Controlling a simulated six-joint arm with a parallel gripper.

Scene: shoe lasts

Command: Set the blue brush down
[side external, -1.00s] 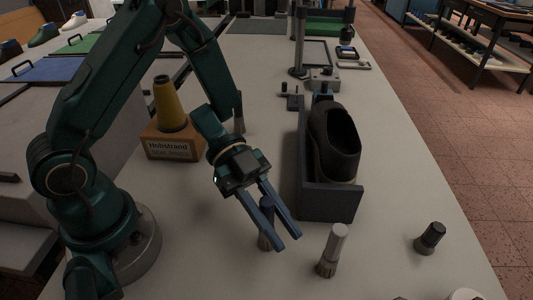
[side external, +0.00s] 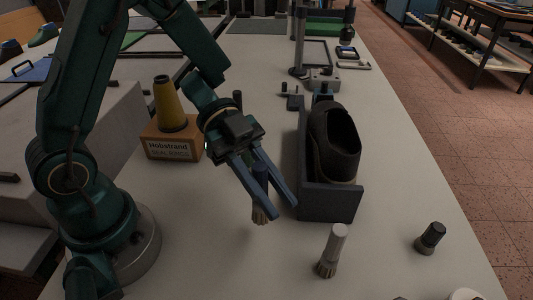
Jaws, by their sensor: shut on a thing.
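The blue brush (side external: 260,207) has a dark blue handle and tan bristles that point down. My gripper (side external: 284,212) is shut on its handle, near the middle of the table. The fingers partly hide the handle. The brush is roughly upright, and its bristles appear to be above the tabletop, though the exact gap is hard to judge.
A dark holder (side external: 330,205) with a dark shoe form (side external: 336,143) stands just right of my gripper. A white-handled brush (side external: 332,250) stands in front, and a dark-handled brush (side external: 430,238) at right. A wooden block (side external: 172,143) with a yellow cone (side external: 168,105) stands left.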

